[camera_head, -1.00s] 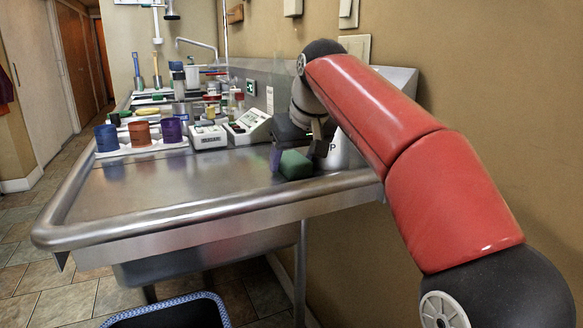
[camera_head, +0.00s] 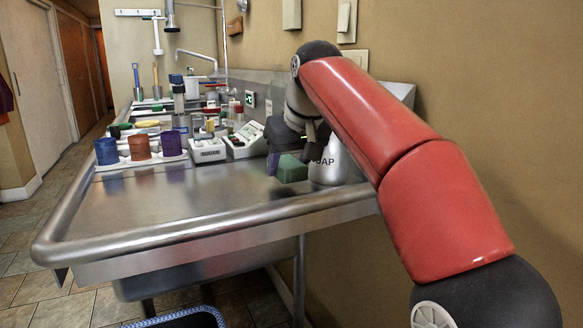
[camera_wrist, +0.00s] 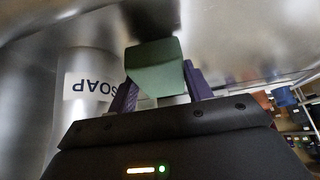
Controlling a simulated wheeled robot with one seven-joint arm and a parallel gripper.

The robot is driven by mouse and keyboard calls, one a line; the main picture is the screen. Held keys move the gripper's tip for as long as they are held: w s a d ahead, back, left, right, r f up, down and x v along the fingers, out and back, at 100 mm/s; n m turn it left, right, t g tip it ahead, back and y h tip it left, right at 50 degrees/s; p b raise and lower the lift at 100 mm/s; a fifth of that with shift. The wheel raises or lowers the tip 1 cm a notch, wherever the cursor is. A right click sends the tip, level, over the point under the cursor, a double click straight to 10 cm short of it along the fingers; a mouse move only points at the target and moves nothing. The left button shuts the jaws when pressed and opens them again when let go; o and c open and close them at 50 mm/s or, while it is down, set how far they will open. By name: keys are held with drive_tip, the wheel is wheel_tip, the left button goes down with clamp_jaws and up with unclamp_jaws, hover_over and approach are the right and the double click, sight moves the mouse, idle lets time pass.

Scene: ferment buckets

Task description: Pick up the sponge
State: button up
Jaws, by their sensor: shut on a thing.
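In the wrist view the green sponge (camera_wrist: 155,68) sits between the two purple fingers. My gripper (camera_head: 276,163) is shut on it, and it also shows in the wrist view (camera_wrist: 160,85). In the head view my gripper partly covers the sponge's top. I cannot tell whether the sponge's underside is clear of the counter.
White devices (camera_head: 207,148) and blue, orange and purple cups (camera_head: 139,147) stand to the left. The counter's front middle (camera_head: 190,200) is bare.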

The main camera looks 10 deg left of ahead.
sight(283, 158)
wheel_tip(283, 158, up, 5)
drive_tip(key=shift+f, duration=0.1)
drive_tip(key=s+a, duration=1)
drive_tip(key=a, duration=0.6)
drive_tip(key=shift+s, duration=0.4)
drive_tip(key=o, duration=0.5)
drive_tip(key=shift+c, duration=0.2)
drive_tip(key=c, duration=0.3)
